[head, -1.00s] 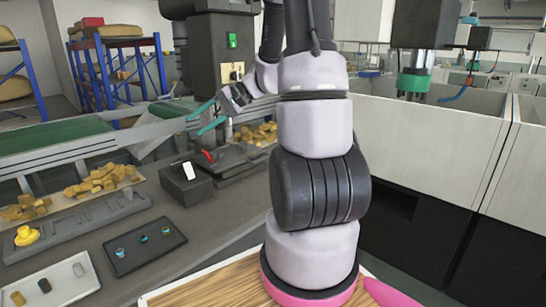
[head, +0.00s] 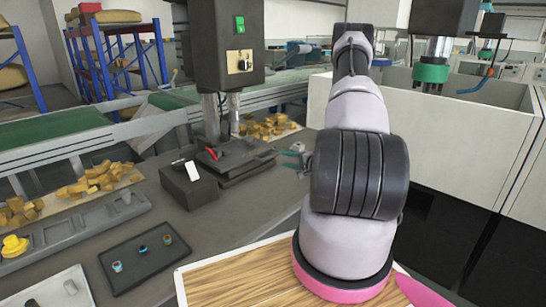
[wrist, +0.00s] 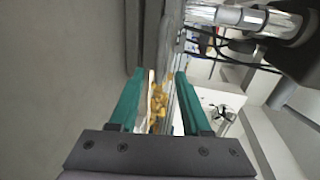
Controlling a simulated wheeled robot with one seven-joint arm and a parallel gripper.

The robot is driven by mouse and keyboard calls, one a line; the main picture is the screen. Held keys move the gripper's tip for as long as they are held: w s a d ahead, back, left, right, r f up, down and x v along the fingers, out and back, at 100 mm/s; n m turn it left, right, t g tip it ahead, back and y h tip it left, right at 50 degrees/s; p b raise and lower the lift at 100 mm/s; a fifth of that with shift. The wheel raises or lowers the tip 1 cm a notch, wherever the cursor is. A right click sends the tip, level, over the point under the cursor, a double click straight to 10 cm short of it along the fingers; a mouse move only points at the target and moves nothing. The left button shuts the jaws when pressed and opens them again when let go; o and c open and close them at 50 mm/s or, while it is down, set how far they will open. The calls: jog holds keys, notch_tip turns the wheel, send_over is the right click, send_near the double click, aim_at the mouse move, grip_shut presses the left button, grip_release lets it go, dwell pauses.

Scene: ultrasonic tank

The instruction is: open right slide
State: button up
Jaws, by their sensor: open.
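My gripper (head: 296,157) is in the head view beside the right end of the drill-press-like machine's base, partly hidden by my arm. In the wrist view its two teal fingers (wrist: 160,82) are apart, with nothing held between them. Yellow-brown blocks show beyond the gap. I cannot pick out a part that is clearly the right slide. White-walled tanks (head: 440,115) stand at the right, with a dark machine head and green collar (head: 430,72) above them. My arm hides part of their left side.
The dark machine (head: 225,45) stands on the grey bench (head: 215,215), with a black box (head: 188,187) before it. Piles of yellow-brown blocks (head: 265,128), a dark tray (head: 145,255) and a conveyor (head: 50,135) lie around. Bare bench lies front centre.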

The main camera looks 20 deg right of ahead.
aim_at(271, 156)
jog(key=x, duration=0.9)
jog(key=shift+a, duration=0.1)
grip_shut()
dwell(1.1)
